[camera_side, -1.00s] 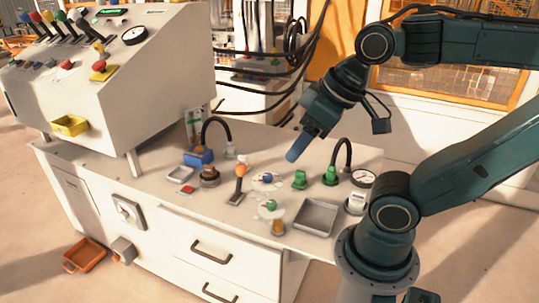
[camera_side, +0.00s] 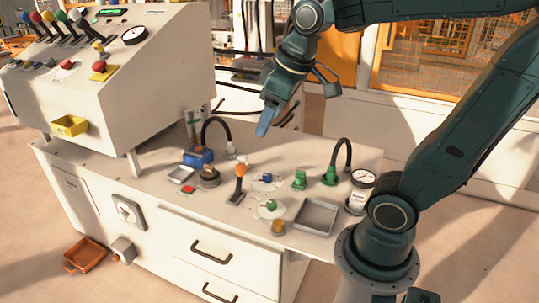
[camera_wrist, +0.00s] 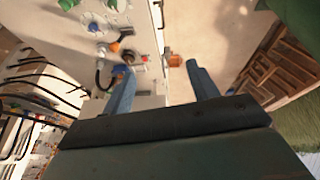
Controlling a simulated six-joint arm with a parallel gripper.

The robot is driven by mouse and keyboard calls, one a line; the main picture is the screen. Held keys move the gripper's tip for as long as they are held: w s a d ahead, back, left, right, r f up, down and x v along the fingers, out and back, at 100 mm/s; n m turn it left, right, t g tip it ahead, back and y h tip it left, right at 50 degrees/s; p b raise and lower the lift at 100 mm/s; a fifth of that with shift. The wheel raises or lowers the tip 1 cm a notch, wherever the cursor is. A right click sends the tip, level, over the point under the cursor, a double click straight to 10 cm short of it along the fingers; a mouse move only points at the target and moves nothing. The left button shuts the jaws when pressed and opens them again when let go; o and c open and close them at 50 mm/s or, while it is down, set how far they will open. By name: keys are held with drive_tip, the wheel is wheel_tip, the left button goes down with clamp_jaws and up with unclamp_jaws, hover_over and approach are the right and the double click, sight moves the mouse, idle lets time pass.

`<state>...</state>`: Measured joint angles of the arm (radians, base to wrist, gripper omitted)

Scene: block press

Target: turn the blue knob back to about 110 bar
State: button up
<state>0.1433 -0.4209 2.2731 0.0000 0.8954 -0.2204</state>
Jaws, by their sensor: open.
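The blue knob (camera_side: 267,177) sits on a pale round dial on the white bench top, with a green knob (camera_side: 271,205) on a similar dial in front of it. The blue knob also shows in the wrist view (camera_wrist: 93,27), at the upper left. A round gauge (camera_side: 363,178) stands to the right; its reading is too small to tell. My gripper (camera_side: 265,122) is above the back of the bench, well clear of the blue knob. Its blue-grey fingers are apart and empty in the wrist view (camera_wrist: 158,66).
An orange-topped lever (camera_side: 240,170) stands just left of the blue knob. Green fittings (camera_side: 300,180) and a black curved hose (camera_side: 344,155) are to its right. A grey tray (camera_side: 315,217) lies at front right. The sloped console (camera_side: 125,75) rises at the left.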

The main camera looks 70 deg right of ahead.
drive_tip(key=w+d+f+n+g, duration=0.1)
drive_tip(key=w+d+f+g, duration=0.15)
drive_tip(key=w+d, duration=0.65)
drive_tip(key=n+g, duration=0.2)
drive_tip(key=n, duration=0.1)
hover_over(267, 175)
wheel_tip(267, 175, down, 25)
drive_tip(key=shift+s+f+y, duration=0.1)
drive_tip(key=shift+f+y, duration=0.1)
drive_tip(key=shift+y, duration=0.1)
wheel_tip(267, 175, down, 14)
drive_tip(key=shift+r, duration=0.1)
drive_tip(key=c, duration=1)
